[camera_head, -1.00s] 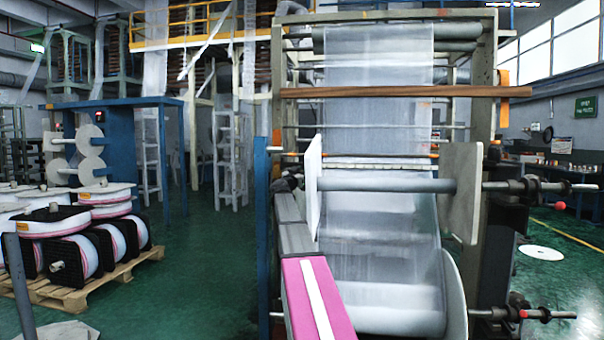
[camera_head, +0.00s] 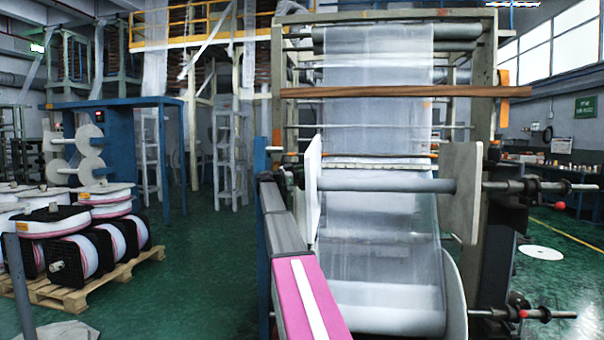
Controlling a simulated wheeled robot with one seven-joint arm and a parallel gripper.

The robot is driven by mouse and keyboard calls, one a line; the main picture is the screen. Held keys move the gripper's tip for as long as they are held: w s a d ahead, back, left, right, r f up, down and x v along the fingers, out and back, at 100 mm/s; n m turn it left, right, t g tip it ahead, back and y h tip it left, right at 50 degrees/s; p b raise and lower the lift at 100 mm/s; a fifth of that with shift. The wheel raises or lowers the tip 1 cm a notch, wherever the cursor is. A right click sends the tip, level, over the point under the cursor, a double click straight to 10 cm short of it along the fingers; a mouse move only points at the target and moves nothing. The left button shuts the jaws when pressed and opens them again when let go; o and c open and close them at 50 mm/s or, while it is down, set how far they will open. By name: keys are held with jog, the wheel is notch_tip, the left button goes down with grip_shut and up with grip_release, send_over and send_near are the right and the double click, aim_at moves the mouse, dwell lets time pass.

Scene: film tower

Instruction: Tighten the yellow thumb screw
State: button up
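I cannot make out a yellow thumb screw in this view. The film tower (camera_head: 483,75) stands in front of me, with a clear film web (camera_head: 378,95) running down it to a large film roll (camera_head: 395,318) at the bottom. A pale roller (camera_head: 385,185) crosses the tower between two light side plates. My arm, pink with a white stripe and then grey, reaches from the bottom edge up to the tower's left side. I cannot make out my gripper's fingers or whether they hold anything.
A wooden pallet (camera_head: 85,297) with several spools stands at the left, near a grey post (camera_head: 19,290). A white disc (camera_head: 541,252) lies on the floor at the right. The green floor (camera_head: 205,270) left of the tower is open.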

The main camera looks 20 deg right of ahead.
dwell(0.4)
jog(key=o, duration=0.9)
jog(key=v, duration=1)
jog(key=shift+a, duration=0.35)
jog(key=shift+w, duration=0.1)
